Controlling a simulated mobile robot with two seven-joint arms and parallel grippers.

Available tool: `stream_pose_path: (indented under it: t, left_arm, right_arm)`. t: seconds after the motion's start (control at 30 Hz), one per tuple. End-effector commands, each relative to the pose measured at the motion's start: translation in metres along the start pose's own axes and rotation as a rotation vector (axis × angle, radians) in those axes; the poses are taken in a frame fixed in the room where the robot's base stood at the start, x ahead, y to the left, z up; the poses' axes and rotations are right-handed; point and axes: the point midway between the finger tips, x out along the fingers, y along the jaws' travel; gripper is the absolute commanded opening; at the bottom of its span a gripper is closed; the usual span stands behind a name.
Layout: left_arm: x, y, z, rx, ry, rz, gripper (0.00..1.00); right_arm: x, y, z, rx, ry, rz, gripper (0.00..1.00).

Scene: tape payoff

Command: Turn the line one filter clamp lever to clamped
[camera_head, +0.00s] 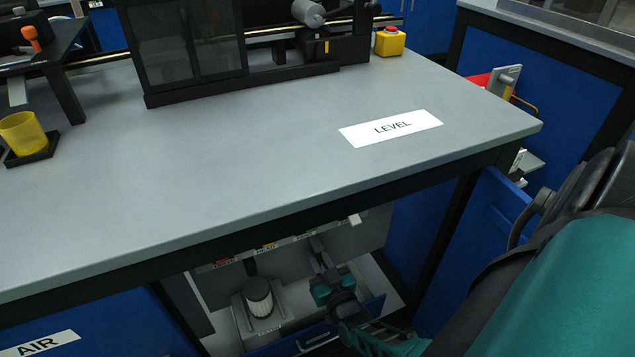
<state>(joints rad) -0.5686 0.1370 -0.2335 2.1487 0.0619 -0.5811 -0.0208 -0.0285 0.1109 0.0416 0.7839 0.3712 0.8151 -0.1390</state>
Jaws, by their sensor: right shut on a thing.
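Under the table, my right gripper (322,268) reaches into the open cabinet, its fingers pointing up and inward. It is shut on what looks like a grey lever (316,244) at the cabinet's back panel; the contact is small and partly hidden by the fingers. A white ribbed filter (258,297) with a dark top stands in a grey holder to the left of the gripper, apart from it. I cannot read the lever's exact position. My left gripper is not in view.
A strip of coloured labels (265,246) runs along the back panel above. The grey tabletop (220,170) overhangs the cabinet, its front edge above my right gripper. A blue drawer or door (497,215) stands to the right. A yellow cup (22,132) stands far left.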

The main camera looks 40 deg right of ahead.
Motion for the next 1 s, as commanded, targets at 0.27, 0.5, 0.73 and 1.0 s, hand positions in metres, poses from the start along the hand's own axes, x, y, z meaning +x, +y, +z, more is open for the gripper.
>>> stream_pose_path:
  t: [0.27,0.5,0.73,1.0]
  left_arm:
    - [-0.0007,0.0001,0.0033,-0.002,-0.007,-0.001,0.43]
    - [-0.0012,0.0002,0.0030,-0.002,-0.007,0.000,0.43]
    - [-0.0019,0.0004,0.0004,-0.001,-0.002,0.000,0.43]
    - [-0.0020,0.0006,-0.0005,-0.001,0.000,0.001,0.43]
  right_arm:
    - [0.0009,-0.0007,-0.0009,0.014,0.002,0.000,0.00]
    - [0.0009,-0.0009,-0.0009,0.014,0.002,-0.001,0.29]
    - [0.0002,-0.0005,-0.0005,0.011,0.001,0.000,0.43]
    - [-0.0003,-0.0004,-0.0001,0.010,0.000,-0.001,0.43]
